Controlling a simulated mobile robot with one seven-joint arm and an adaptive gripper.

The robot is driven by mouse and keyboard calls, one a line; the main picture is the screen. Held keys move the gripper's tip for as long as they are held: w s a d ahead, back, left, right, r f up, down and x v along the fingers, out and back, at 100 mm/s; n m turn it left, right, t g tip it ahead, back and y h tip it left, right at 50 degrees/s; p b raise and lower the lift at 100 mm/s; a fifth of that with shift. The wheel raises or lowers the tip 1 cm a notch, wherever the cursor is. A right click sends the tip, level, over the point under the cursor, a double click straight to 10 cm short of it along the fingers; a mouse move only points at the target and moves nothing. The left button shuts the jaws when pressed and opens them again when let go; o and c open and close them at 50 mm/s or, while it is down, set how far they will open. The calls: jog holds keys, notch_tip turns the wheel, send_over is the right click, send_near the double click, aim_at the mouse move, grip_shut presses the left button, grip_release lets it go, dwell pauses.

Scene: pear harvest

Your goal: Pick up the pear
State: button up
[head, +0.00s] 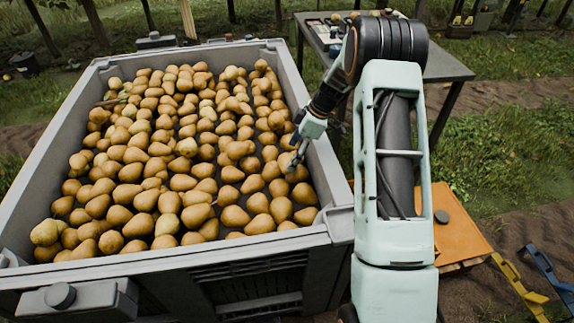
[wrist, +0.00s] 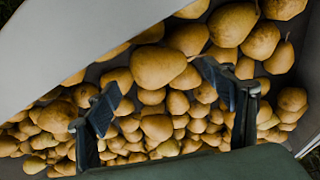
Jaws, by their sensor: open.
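Many yellow-brown pears (head: 187,147) fill a large grey crate in the head view. My gripper (head: 297,155) is low over the crate's right side, near its right wall, with pears around it. In the wrist view my gripper (wrist: 165,105) is open, with its two dark fingers spread apart. A large pear (wrist: 158,67) shows just beyond and between the fingertips. Smaller-looking pears (wrist: 157,127) lie between and behind the fingers. No pear is clearly held. Which single pear the task means cannot be told.
The crate's grey rim (head: 318,150) runs close beside my gripper. A grey wall (wrist: 80,40) fills the wrist view's upper left. A table (head: 445,65) with small items stands behind at right. An orange board (head: 460,230) lies right of my arm.

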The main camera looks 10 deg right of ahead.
aim_at(288, 162)
jog(key=x, duration=0.2)
jog(key=b+x, duration=0.1)
jog(key=x, duration=0.1)
jog(key=shift+d+f+b, duration=0.1)
jog(key=shift+f+b, duration=0.2)
jog(key=shift+f, duration=0.1)
jog(key=shift+c, duration=0.7)
jog(key=c, duration=1.2)
jog(key=shift+r, duration=0.1)
